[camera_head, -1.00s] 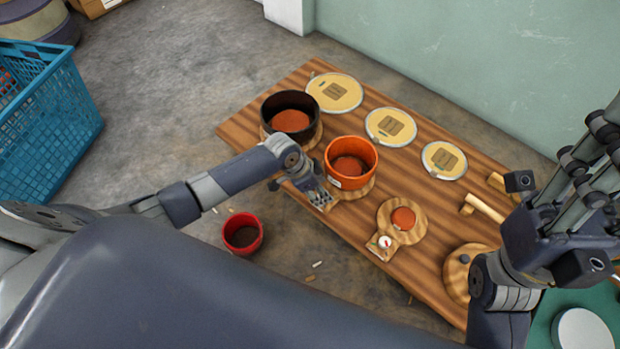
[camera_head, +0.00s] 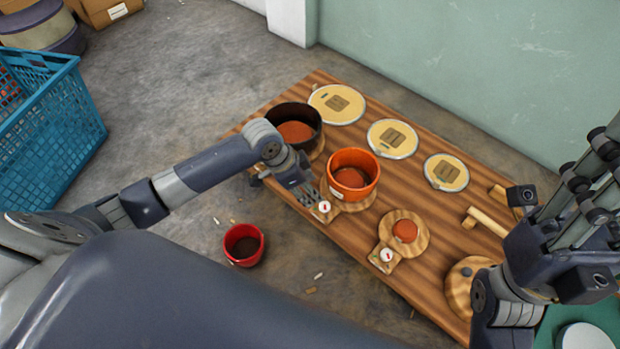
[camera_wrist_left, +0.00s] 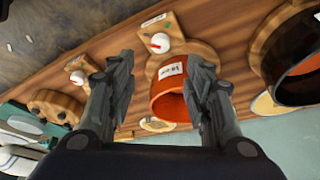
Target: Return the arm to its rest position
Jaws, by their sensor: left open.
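My left gripper (camera_head: 308,193) hangs in front of the table's near edge, beside the orange drum shell (camera_head: 353,174) and near a small white dial with a red mark (camera_head: 323,207). In the left wrist view its two fingers (camera_wrist_left: 160,97) are apart with nothing held between them. The orange drum shell (camera_wrist_left: 172,92) shows beyond and between the fingers. My right gripper (camera_head: 563,235) is at the right edge of the head view, above the table's right end, and its fingers point up. I cannot tell how far its fingers are apart.
A black drum shell (camera_head: 295,128) stands left of the orange one on the wooden table (camera_head: 407,186). Several round drumheads, such as this one (camera_head: 392,139), lie along the back. A red pot (camera_head: 243,244) stands on the floor. A blue crate (camera_head: 45,130) is at the left.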

